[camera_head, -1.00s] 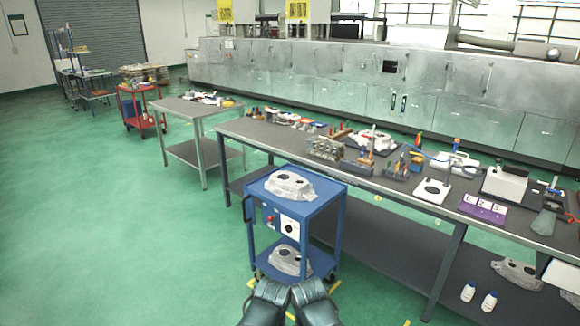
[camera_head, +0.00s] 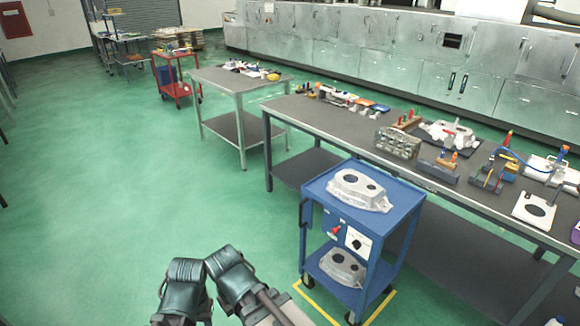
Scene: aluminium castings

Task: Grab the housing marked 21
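A grey cast housing (camera_head: 358,190) lies on the top of a blue cart (camera_head: 408,208), right of centre. A second grey housing (camera_head: 342,268) lies on the cart's lower shelf, partly behind the cart frame. A pale housing (camera_head: 447,133) lies on a dark mat on the long bench. No number is legible on any of them, so I cannot tell which is marked 21. Dark parts of my two arms show at the bottom, left of the cart and apart from it.
The long grey bench (camera_head: 345,117) behind the cart holds tools, a metal block (camera_head: 398,143) and a white plate (camera_head: 534,209). A smaller table (camera_head: 213,80) and a red trolley (camera_head: 174,76) stand farther back. The green floor at left is clear.

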